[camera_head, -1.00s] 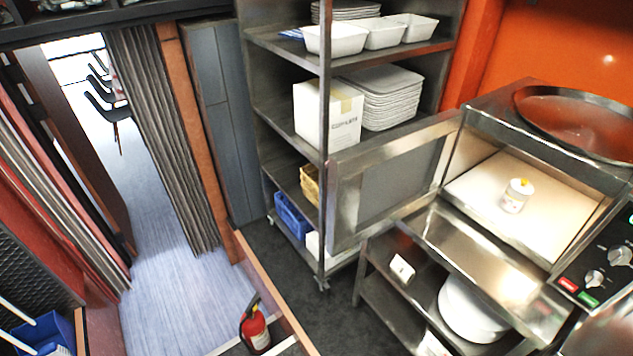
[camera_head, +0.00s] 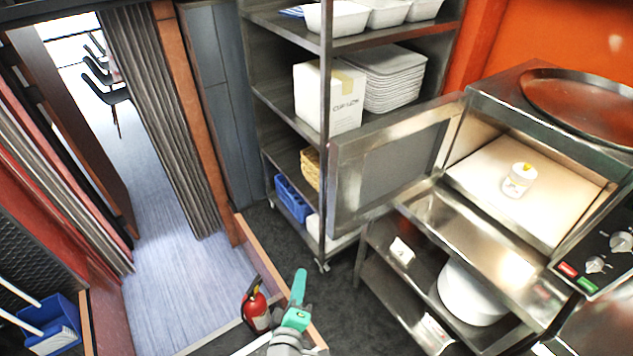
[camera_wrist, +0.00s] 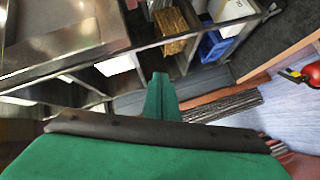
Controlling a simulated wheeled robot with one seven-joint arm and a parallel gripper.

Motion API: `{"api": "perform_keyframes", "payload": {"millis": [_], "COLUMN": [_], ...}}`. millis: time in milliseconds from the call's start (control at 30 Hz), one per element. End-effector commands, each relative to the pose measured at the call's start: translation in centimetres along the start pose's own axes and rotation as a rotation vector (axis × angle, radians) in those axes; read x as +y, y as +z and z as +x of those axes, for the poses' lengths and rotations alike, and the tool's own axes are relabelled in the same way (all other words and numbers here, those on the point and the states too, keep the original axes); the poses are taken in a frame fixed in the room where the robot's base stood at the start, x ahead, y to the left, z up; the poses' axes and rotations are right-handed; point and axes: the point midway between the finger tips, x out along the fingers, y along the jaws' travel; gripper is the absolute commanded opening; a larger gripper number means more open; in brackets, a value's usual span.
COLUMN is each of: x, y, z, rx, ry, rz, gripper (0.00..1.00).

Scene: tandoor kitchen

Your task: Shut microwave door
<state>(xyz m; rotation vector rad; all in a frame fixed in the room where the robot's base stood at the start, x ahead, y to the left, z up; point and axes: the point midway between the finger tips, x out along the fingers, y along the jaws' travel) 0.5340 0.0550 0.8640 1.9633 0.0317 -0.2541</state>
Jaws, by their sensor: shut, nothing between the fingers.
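The microwave (camera_head: 535,165) stands at the right on a steel stand. Its door (camera_head: 392,165) is swung wide open to the left, toward the shelf rack. A small white jar with a yellow top (camera_head: 519,180) stands inside on the pale floor. My gripper (camera_head: 300,285) is at the bottom centre, green and shut with nothing in it. It is well apart from the door, to its lower left in the picture. In the wrist view the shut green fingers (camera_wrist: 158,95) point ahead; I cannot make out the door there for certain.
A steel shelf rack (camera_head: 325,130) with trays, a white box (camera_head: 328,97) and a blue crate (camera_head: 293,198) stands behind the door. A fire extinguisher (camera_head: 256,308) stands by a low ledge left of my gripper. Dark floor between gripper and stand is clear.

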Motion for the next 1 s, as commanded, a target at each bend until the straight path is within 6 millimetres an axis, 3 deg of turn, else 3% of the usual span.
{"api": "perform_keyframes", "payload": {"millis": [33, 200, 500, 633, 800, 1000], "x": [1.4, 6.1, 14.5, 16.5, 17.5, 18.3], "y": [-1.4, -4.8, -10.3, -11.5, -11.9, -11.2], "z": [1.4, 4.9, 7.6, 7.7, 8.0, 10.2], "rx": [-0.009, -0.085, -0.240, -0.282, -0.305, -0.307], "ry": [0.029, 0.110, 0.228, 0.250, 0.260, 0.260], "rz": [-0.039, -0.175, -0.318, -0.339, -0.350, -0.350], "gripper": [0.00, 0.00, 0.00, 0.00, 0.00, 0.00]}}
